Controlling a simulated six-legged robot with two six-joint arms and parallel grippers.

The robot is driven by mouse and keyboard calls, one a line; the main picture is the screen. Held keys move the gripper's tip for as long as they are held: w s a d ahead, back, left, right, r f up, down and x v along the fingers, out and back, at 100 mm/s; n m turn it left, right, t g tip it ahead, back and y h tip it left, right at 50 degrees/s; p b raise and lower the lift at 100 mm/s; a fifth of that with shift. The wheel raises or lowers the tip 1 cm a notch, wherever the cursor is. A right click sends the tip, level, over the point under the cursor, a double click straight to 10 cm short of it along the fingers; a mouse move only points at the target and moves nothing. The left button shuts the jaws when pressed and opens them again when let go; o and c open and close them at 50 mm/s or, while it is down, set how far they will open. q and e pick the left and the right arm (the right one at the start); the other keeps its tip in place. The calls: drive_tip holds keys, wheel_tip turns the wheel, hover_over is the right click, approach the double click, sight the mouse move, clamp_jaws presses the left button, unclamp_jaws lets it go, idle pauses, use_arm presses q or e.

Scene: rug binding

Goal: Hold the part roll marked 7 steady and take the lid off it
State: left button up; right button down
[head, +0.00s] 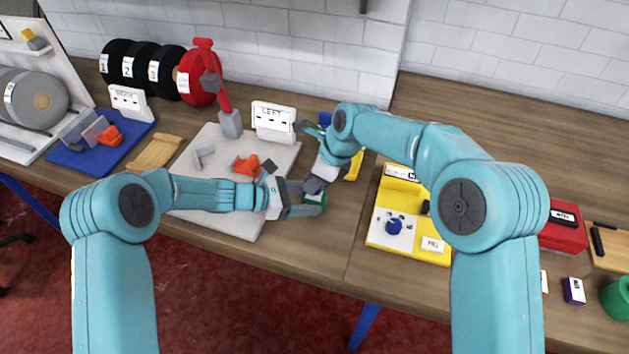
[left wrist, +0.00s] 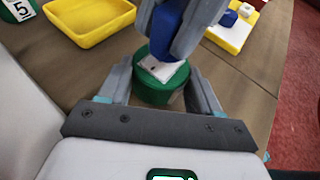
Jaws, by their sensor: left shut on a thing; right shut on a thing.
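A short green roll (head: 314,199) stands at the right edge of the pale grey board. It also shows in the left wrist view (left wrist: 152,92), with a white label on top; I cannot read its number. My left gripper (head: 303,199) is shut around its sides; its fingers show either side in the left wrist view (left wrist: 162,84). My right gripper (head: 314,186) reaches down from above and is shut at the roll's top, hiding part of it. I cannot make out a seam between lid and body.
A yellow tray (left wrist: 90,18) lies beyond the roll. A yellow dial box (head: 405,220) stands right. Bare bench (head: 340,235) lies between.

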drive_tip(key=shift+r, duration=0.3)
drive_tip(key=shift+r, duration=1.95)
use_arm(q)
drive_tip(key=o, duration=1.6)
